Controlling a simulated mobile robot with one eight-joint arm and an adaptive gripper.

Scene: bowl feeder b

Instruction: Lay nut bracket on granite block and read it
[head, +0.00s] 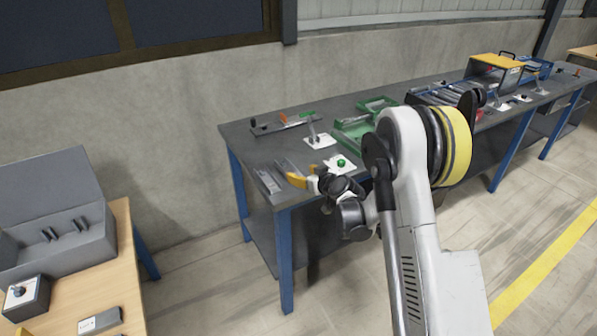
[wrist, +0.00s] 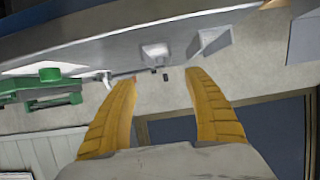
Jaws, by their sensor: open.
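My gripper (head: 298,181) is over the near left end of the dark bench in the head view. Its yellow fingers are spread with nothing between them; the wrist view shows the open gap (wrist: 165,88). Two grey metal pieces (head: 268,180) lie on the bench just left of my gripper. In the wrist view a small pale piece (wrist: 155,52) and a grey wedge-shaped piece (wrist: 208,42) show beyond the fingertips. I cannot tell which piece is the nut bracket or the granite block.
The dark bench (head: 235,130) has blue legs. Green fixtures (head: 352,130), a dark bar with a handle (head: 283,124) and a white plate with a green knob (head: 341,163) stand on it. A wooden table (head: 126,245) with a grey open case (head: 60,235) is at left.

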